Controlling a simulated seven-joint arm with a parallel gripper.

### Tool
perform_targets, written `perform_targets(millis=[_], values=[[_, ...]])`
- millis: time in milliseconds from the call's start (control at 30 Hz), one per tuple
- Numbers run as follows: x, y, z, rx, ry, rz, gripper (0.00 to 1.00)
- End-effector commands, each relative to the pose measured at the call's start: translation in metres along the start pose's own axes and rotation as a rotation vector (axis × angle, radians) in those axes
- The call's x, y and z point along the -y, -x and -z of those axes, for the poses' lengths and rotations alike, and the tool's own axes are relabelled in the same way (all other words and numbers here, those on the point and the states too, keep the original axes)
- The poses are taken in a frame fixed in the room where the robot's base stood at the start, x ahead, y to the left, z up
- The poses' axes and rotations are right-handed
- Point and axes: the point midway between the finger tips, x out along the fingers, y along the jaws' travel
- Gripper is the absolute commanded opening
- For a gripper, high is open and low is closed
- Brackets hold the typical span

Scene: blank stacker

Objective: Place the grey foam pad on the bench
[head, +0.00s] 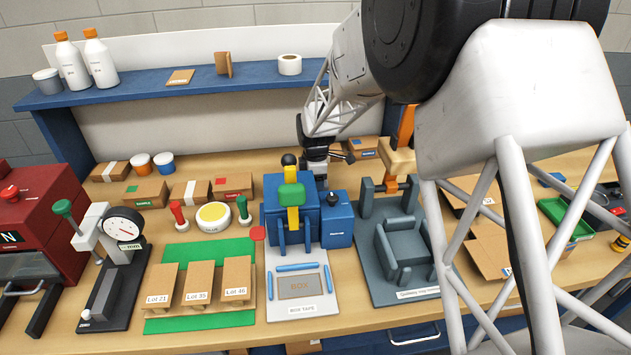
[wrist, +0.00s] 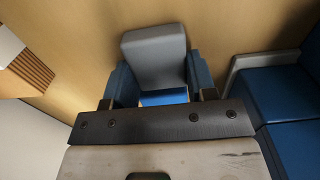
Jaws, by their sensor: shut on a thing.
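My gripper (wrist: 160,78) is shut on the grey foam pad (wrist: 153,50), which sits between the two dark blue fingers in the wrist view. A blue strip shows at the pad's near end. The tan wooden bench (wrist: 75,45) lies beyond the pad; I cannot tell whether the pad touches it. In the head view the bench (head: 390,322) spans the picture, and my gripper is behind the blue box-tape machine, partly hidden. The pad cannot be made out there.
The blue box-tape machine (head: 290,222) stands in front of my gripper; a blue body also shows at right in the wrist view (wrist: 296,105). Cardboard boxes (head: 190,192) lie to the left, and a blue shelf (head: 200,82) runs behind. A grey fixture (head: 405,250) stands right.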

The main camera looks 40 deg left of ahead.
Motion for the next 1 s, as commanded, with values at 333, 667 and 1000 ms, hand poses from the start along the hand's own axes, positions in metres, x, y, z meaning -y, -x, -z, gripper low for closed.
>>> perform_targets(millis=[333, 667, 1000], values=[[0.0, -0.003, 0.0, 0.0, 0.0, 0.0, 0.77], [0.0, -0.001, 0.0, 0.0, 0.0, 0.0, 0.77], [0.0, 0.025, 0.0, 0.0, 0.0, -0.002, 0.77]])
